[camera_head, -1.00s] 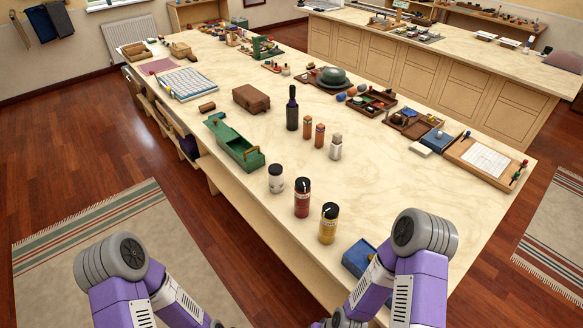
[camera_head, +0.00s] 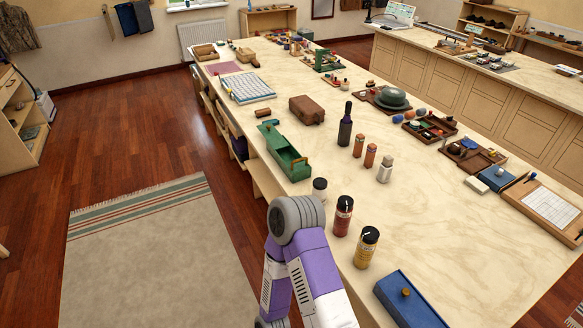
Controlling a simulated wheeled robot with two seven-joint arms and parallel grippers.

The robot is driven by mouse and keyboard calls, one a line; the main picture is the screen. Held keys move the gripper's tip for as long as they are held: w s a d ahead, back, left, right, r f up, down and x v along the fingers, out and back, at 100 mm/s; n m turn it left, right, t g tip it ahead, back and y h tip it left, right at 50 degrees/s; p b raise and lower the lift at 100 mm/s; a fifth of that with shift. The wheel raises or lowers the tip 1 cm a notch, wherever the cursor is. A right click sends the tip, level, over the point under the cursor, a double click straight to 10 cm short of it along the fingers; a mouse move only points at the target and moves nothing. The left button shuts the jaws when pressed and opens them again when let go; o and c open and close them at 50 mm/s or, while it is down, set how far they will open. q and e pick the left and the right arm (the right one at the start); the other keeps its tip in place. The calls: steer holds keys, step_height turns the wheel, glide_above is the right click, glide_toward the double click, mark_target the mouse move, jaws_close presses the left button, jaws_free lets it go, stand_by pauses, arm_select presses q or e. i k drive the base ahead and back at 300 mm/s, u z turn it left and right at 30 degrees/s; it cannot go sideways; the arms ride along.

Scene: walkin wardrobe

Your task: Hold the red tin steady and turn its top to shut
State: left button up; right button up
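The red tin (camera_head: 343,217) stands upright near the front left edge of the long table, with a dark top that carries a light mark. I cannot tell whether its top is fully shut. A yellow tin (camera_head: 367,248) with a similar dark top stands just in front and to the right. A white tin (camera_head: 319,189) with a dark top stands behind and left, its lower part hidden by one of my arms. That arm's grey and purple links rise at the bottom centre, left of the red tin. Neither gripper shows.
A blue box (camera_head: 408,304) with a round knob lies at the near edge. A green open box (camera_head: 283,153), a dark bottle (camera_head: 345,128) and small shakers stand farther back. Trays line the right side. The table right of the tins is clear.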

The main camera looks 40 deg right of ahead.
mark_target(345, 202)
steer(key=u, duration=0.05)
steer(key=i, duration=1.85)
steer(key=z, duration=2.65)
